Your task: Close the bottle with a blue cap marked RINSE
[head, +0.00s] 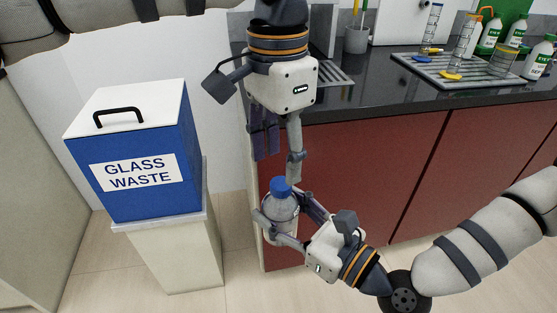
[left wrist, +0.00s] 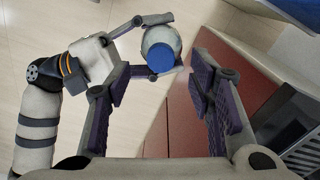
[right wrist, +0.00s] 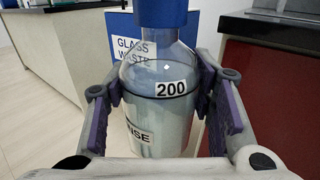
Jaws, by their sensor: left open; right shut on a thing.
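A clear bottle (head: 280,210) is held upright in front of the red cabinet, off the floor. Its blue cap (head: 281,186) sits on its neck; how tight it is I cannot tell. In the right wrist view the bottle (right wrist: 160,110) shows a "200" label and a partly hidden label ending in "NSE". My right gripper (head: 279,226) is shut around the bottle's body. My left gripper (head: 279,165) points down above the cap, open and empty. In the left wrist view the cap (left wrist: 160,58) lies between its spread fingers, farther off.
A blue glass waste box (head: 140,190) with a white lid stands on a pedestal at the left. The dark counter (head: 370,85) with its red cabinet (head: 365,175) is behind the grippers. A rack tray (head: 425,70) with bottles and cylinders stands on the counter at the right.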

